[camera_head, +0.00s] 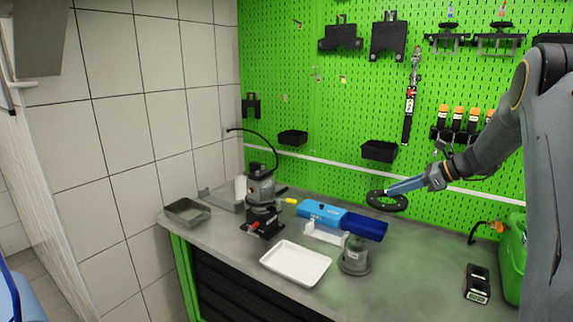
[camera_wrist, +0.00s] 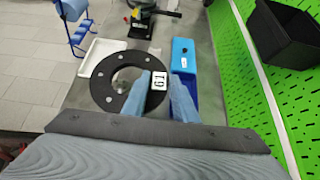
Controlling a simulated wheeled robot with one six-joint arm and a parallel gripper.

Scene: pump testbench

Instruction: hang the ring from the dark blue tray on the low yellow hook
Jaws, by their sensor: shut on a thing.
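My gripper (camera_head: 397,191) is shut on the rim of a flat black ring (camera_head: 374,200) and holds it in the air in front of the green pegboard. In the wrist view, my blue fingers (camera_wrist: 167,88) grip the ring (camera_wrist: 103,86) at its right side, by a white "61" label. The ring has a wide central hole and small bolt holes. The dark blue tray (camera_head: 366,228) lies below on the bench, joined to a brighter blue bin; no ring shows in it. A small yellow hook (camera_head: 343,79) appears on the pegboard, up and left of my gripper; its shape is too small to tell.
Black wall bins (camera_head: 379,151) and (camera_head: 292,138) project from the pegboard (camera_head: 350,110). A tool strip (camera_head: 409,100) hangs above my gripper. On the bench are a white tray (camera_head: 296,263), a grey pump part (camera_head: 355,257) and a dark pump (camera_head: 261,190).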

